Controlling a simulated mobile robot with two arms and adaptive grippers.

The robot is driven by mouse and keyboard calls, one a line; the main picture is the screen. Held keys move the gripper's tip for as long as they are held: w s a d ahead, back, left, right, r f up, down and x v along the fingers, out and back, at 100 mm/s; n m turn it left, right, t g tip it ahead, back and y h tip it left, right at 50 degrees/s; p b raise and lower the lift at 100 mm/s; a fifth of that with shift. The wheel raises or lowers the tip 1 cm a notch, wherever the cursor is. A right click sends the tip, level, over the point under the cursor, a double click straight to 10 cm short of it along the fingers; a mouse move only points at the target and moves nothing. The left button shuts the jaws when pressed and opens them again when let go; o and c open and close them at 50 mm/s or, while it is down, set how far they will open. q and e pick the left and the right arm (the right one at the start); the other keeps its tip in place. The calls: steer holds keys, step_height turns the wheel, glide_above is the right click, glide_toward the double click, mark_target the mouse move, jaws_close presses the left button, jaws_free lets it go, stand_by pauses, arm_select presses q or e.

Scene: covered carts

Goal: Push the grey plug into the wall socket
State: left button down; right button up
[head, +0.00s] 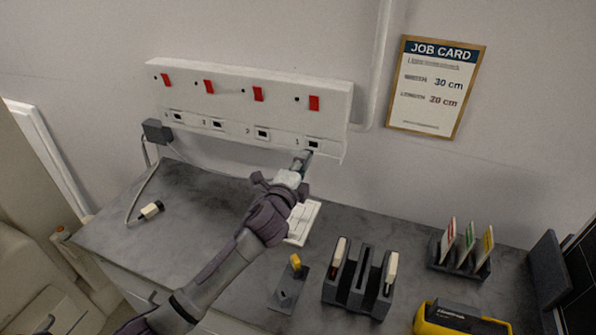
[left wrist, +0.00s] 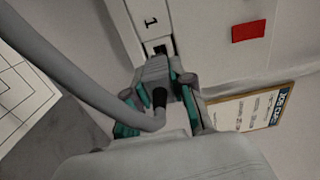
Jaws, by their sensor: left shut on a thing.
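A white wall socket strip (head: 225,98) has a row of dark sockets along its lower face, with red switches above. My left gripper (head: 302,163) is just below the rightmost socket (head: 314,144). In the left wrist view, the left gripper (left wrist: 161,108) is shut on the grey plug (left wrist: 155,72), with its grey cable (left wrist: 75,70) bending away to the left. The plug points at the socket marked 1 (left wrist: 161,48), whose dark opening still shows past its tip. Any small gap is hard to judge. In the head view, the gripper mostly hides the plug. My right gripper is not in view.
A white panel (head: 303,222) lies on the grey worktop (head: 205,225) beside my arm. A black-and-white cable end (head: 151,210) lies at left. A dark tool holder (head: 358,285), card rack (head: 460,262) and yellow case (head: 455,318) stand at right. A pipe (head: 380,60) runs up the wall.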

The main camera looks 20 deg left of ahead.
arm_select(q)
steer(key=shift+w, duration=0.5)
steer(key=shift+w+d, duration=0.1)
steer(key=shift+w, duration=0.25)
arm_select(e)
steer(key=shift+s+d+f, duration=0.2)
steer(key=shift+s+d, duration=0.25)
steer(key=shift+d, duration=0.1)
arm_select(q)
steer(key=shift+w, duration=0.1)
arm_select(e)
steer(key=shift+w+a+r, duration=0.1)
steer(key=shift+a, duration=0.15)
arm_select(q)
steer(key=shift+r, duration=0.1)
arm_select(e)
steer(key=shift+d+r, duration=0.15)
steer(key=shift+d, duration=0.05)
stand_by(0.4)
arm_select(q)
steer(key=shift+w, duration=1.65)
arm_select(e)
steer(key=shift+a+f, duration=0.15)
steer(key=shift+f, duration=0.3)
arm_select(q)
steer(key=c, duration=0.9)
jaws_free()
